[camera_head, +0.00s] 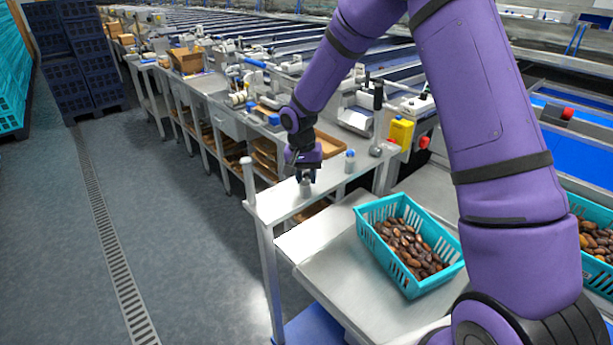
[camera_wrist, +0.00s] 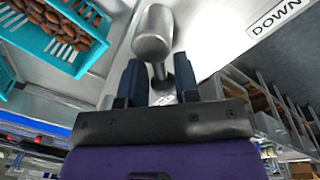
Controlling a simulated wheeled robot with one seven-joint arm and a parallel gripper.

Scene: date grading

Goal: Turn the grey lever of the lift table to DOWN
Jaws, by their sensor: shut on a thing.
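The grey lever (camera_wrist: 154,36) shows in the wrist view as a rounded metal knob on a narrow stem, just beyond my fingertips. My gripper (camera_wrist: 158,82) is shut on the lever, with one dark finger on each side of the stem. A white label reading DOWN (camera_wrist: 276,14) is on the metal surface to the right of the lever, apart from it. In the head view my gripper (camera_head: 306,176) points down at the lever (camera_head: 306,188) on the narrow metal top (camera_head: 285,205). The fingers partly hide the lever's base.
A teal basket of dates (camera_head: 408,284) stands on the metal table right of the lever; it is at upper left in the wrist view (camera_wrist: 38,47). A small blue-topped cylinder (camera_head: 350,161) and an upright post (camera_head: 248,178) stand near my gripper. The floor at left is clear.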

